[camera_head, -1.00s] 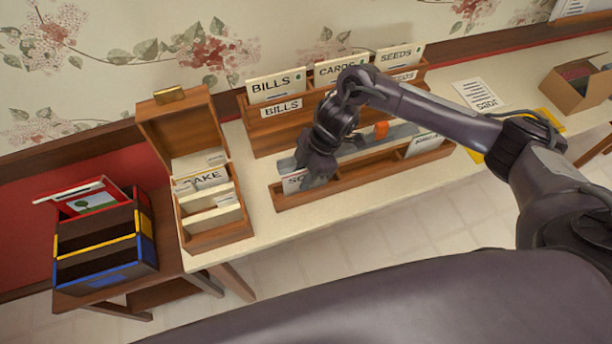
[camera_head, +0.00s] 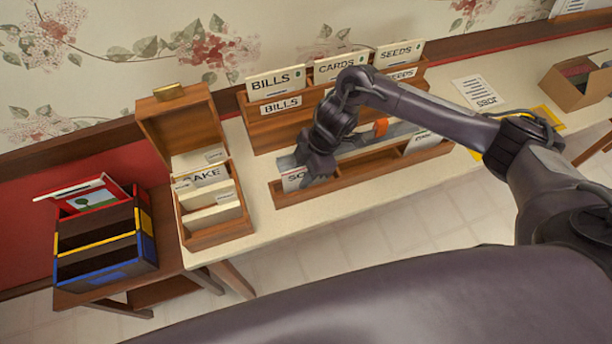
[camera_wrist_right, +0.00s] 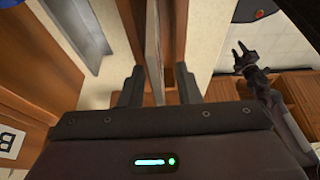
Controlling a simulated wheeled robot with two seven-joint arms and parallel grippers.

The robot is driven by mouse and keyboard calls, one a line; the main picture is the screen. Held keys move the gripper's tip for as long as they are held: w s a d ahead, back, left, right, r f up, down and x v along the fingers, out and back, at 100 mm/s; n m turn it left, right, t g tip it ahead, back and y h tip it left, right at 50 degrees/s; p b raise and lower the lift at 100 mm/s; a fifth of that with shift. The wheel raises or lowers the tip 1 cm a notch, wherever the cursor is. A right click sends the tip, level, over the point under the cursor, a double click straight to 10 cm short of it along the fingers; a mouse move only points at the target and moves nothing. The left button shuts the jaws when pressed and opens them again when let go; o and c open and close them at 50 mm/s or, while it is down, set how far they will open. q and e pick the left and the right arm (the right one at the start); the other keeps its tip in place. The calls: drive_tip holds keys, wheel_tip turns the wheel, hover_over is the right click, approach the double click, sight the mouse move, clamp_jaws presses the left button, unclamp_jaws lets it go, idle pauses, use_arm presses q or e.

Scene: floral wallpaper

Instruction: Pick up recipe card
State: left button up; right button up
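A white card with a label starting "SO" (camera_head: 294,180) stands at the left end of the low front wooden rack (camera_head: 335,188). My right gripper (camera_head: 318,178) is down at this card and partly hides it. In the right wrist view my right gripper (camera_wrist_right: 160,88) is open, with a thin upright card edge (camera_wrist_right: 153,55) between its fingers; gaps show on both sides. A wooden recipe box (camera_head: 218,235) with an open lid holds several cards, one labelled "CAKE" (camera_head: 206,177). My left gripper (camera_wrist_right: 244,58) shows only in the right wrist view, open and empty.
A taller rack with "BILLS" (camera_head: 276,84), "CARDS" (camera_head: 335,66) and "SEEDS" (camera_head: 400,54) cards stands close behind the front rack. A coloured sorter (camera_head: 105,250) is on a lower table at left. A printed sheet (camera_head: 481,93) and cardboard box (camera_head: 580,82) are at right.

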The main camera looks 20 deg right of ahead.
clamp_jaws()
drive_tip(key=shift+r, duration=0.1)
